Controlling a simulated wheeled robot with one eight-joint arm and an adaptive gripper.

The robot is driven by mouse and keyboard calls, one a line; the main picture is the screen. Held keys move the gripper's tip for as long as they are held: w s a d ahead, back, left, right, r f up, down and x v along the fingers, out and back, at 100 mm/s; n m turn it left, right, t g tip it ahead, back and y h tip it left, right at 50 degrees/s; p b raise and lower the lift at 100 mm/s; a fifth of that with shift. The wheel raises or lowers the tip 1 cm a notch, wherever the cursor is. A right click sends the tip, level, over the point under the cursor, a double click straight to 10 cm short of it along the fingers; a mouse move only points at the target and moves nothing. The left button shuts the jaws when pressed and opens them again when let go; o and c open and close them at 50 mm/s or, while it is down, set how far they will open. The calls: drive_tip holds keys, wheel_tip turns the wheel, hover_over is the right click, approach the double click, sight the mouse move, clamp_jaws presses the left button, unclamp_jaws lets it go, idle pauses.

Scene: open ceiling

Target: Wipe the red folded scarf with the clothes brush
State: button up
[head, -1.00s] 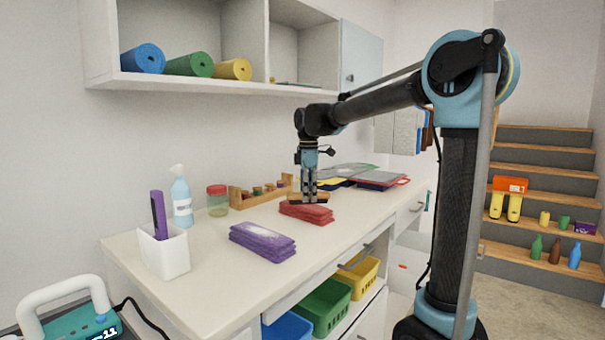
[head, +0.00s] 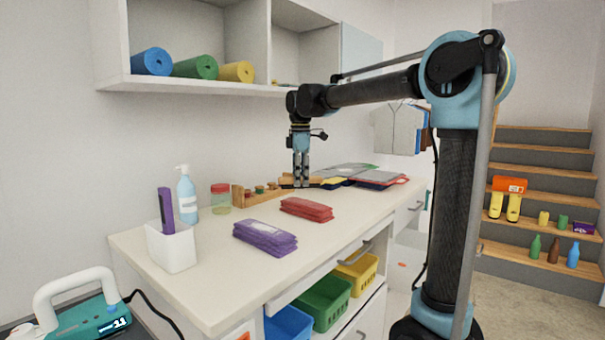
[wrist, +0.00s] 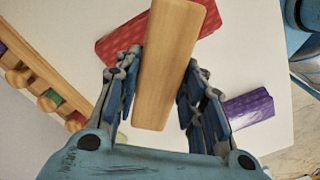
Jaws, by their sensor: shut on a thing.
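The red folded scarf (head: 306,209) lies flat on the white counter, and part of it shows behind the brush in the wrist view (wrist: 118,44). My gripper (head: 301,181) is shut on the wooden clothes brush (wrist: 168,65). The brush also shows in the head view (head: 290,184), held level at the fingertips. In the head view the brush appears beyond the scarf and apart from it, near the wooden peg rack. Its underside is hidden in the wrist view.
A purple folded cloth (head: 265,238) lies in front of the scarf. The wooden rack (head: 240,196) and flat folded items (head: 372,178) sit behind. Counter around the scarf is clear.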

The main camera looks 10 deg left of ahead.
drive_tip(key=shift+r, duration=1.15)
